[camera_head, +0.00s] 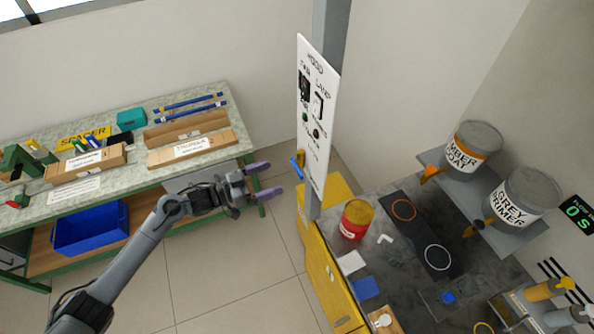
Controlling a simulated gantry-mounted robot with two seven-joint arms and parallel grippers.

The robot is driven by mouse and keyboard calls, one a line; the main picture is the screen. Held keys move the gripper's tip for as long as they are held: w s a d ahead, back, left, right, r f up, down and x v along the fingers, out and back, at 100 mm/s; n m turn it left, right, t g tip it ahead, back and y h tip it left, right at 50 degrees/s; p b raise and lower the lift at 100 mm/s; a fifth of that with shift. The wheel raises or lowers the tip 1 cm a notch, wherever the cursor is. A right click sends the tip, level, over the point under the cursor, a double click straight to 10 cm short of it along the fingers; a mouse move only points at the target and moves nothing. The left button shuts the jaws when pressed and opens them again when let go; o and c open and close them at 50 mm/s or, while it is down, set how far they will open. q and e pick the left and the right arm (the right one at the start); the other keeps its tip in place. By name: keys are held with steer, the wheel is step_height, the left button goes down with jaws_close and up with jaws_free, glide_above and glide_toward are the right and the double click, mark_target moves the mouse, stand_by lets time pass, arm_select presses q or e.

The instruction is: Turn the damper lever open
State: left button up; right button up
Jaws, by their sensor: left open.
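A white panel marked HOOD (316,100) is fixed to a grey post and seen at a steep angle. It carries a fan switch, a lamp switch and small round parts. At its lower left edge a lever with a blue handle (297,169) and a yellow part (301,157) sticks out; I take it for the damper lever. Its exact setting cannot be told from here. My left gripper (269,181) is open and empty, just left of the lever and apart from it in the picture, fingers pointing right. My right gripper is not in view.
A green-framed bench (215,160) with boxes and blue rods stands at left, a blue bin (92,230) below. At right, a dark worktop holds a red can (356,220) and a black plate with two rings (421,236). Paint buckets (474,147) sit on shelves.

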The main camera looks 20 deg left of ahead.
mark_target(296, 169)
arm_select(q)
steer(key=shift+p+x, duration=0.6)
steer(key=shift+x, duration=3.9)
steer(key=c, duration=1.2)
